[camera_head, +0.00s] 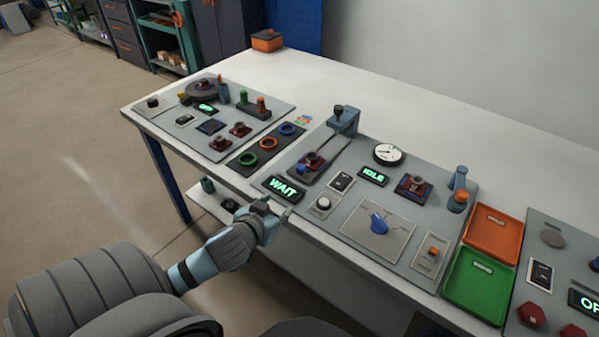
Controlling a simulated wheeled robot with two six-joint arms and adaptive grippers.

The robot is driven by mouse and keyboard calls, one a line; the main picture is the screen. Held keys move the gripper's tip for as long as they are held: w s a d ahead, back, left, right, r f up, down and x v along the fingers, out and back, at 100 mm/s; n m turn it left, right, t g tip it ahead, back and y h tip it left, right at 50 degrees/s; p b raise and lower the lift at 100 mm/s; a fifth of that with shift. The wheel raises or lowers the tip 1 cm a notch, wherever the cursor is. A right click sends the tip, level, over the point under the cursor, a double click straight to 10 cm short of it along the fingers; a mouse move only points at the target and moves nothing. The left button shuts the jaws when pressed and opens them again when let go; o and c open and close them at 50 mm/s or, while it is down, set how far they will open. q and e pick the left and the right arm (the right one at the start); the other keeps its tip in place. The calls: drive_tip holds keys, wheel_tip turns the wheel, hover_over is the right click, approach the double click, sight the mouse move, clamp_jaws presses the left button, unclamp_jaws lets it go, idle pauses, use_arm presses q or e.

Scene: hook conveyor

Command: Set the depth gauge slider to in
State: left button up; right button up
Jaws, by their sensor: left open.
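The control panel (340,205) in the middle of the white table carries a blue-grey upright stand (345,121) at the end of a narrow rail (333,150). A round white dial (388,153) is to the right of the rail. A small plate with an orange slider-like knob (432,251) is at the panel's front right. The labels are too small to read, so I cannot tell which part is the depth gauge slider or its setting. My left gripper (272,208) is open and empty by the table's front edge, near the lit WAIT display (284,188). My right gripper is out of view.
A blue rotary knob (379,224) and an IDLE display (374,175) are on the same panel. Orange (493,237) and green (478,287) trays lie to its right. Another panel (215,121) with raised parts is at the left. The table's back is mostly clear.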

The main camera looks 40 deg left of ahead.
sight(300, 167)
use_arm(q)
drive_tip(key=shift+t, duration=0.9)
drive_tip(key=w+a+b, duration=0.1)
drive_tip(key=w, duration=0.4)
drive_tip(key=w+a+f+b, duration=0.1)
drive_tip(key=w+a, duration=0.1)
drive_tip(key=w, duration=0.4)
drive_tip(key=w+a+b, duration=0.2)
drive_tip(key=w, duration=0.3)
drive_tip(key=shift+w+a+f, duration=0.15)
drive_tip(key=shift+w+f, duration=0.05)
drive_tip(key=shift+f, duration=0.2)
clamp_jaws()
